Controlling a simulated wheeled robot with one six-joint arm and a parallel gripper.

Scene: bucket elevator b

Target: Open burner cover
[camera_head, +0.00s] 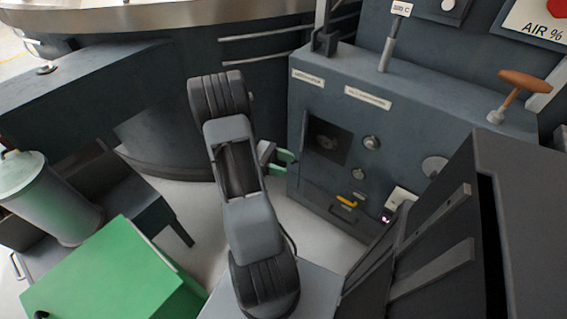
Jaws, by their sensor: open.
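My gripper (289,161) has green fingers. It is open and empty, just left of the front face of a dark blue-grey machine cabinet (330,192). A dark square panel or opening (327,141), with a faint round shape in it, is on that face, right of and slightly above the fingers. It may be the burner cover, but I cannot tell, nor whether it is open or shut. The fingertips appear apart from it, though depth is hard to judge.
Round knobs (371,142) and a yellow handle (347,202) are on the cabinet. Levers, one orange-handled (524,81), stand on top. A dark slotted box (440,235) is at right, a green box (108,268) and grey canister (50,205) at left. Some floor (196,215) is clear.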

